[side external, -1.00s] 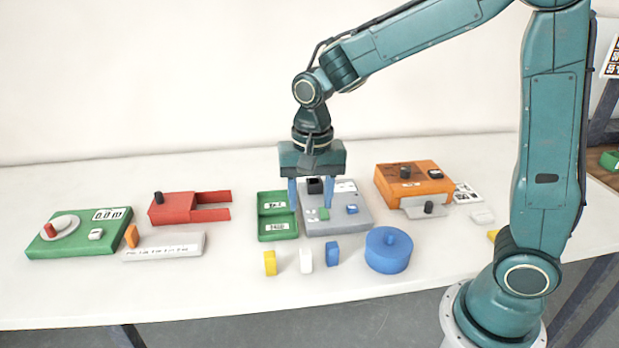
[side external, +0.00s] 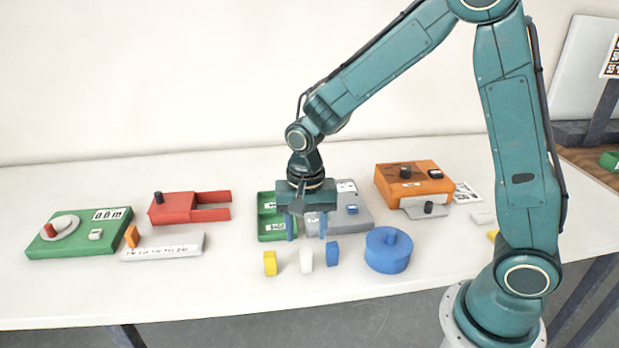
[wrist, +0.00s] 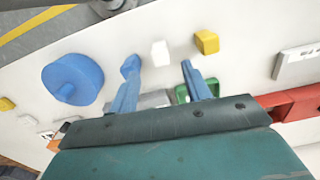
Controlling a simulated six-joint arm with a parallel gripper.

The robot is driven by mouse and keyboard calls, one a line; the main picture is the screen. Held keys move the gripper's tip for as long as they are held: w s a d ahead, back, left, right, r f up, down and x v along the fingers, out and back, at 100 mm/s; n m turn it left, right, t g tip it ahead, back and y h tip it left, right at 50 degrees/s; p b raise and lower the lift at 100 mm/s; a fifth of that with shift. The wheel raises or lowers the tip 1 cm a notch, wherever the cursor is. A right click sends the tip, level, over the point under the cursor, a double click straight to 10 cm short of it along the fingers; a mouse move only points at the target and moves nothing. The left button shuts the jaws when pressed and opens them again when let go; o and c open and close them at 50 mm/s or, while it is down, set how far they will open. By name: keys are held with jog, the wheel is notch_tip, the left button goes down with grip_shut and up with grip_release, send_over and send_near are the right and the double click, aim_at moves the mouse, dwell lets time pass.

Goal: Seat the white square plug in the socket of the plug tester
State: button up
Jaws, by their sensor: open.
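The white square plug (side external: 306,260) stands upright on the table, between a yellow plug (side external: 270,263) and a blue plug (side external: 332,252). It also shows in the wrist view (wrist: 160,53), beyond the fingertips and between their lines. The grey box behind the plugs (side external: 356,218), which looks like the plug tester, is partly hidden by my gripper; its socket cannot be made out now. My gripper (side external: 307,238) points down with blue fingers apart and nothing between them. It is above and just behind the white plug, not touching it.
A green two-part tray (side external: 277,236) adjoins the grey box on the left. A blue round knobbed lid (side external: 388,252) stands right of the plugs. An orange box (side external: 411,180) is at the back right, and a red fork-shaped block (side external: 175,210) lies left. The front table strip is clear.

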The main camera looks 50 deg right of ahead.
aim_at(306, 251)
jog(key=shift+f, duration=0.95)
jog(key=shift+f, duration=0.1)
jog(key=shift+f, duration=2.5)
grip_shut()
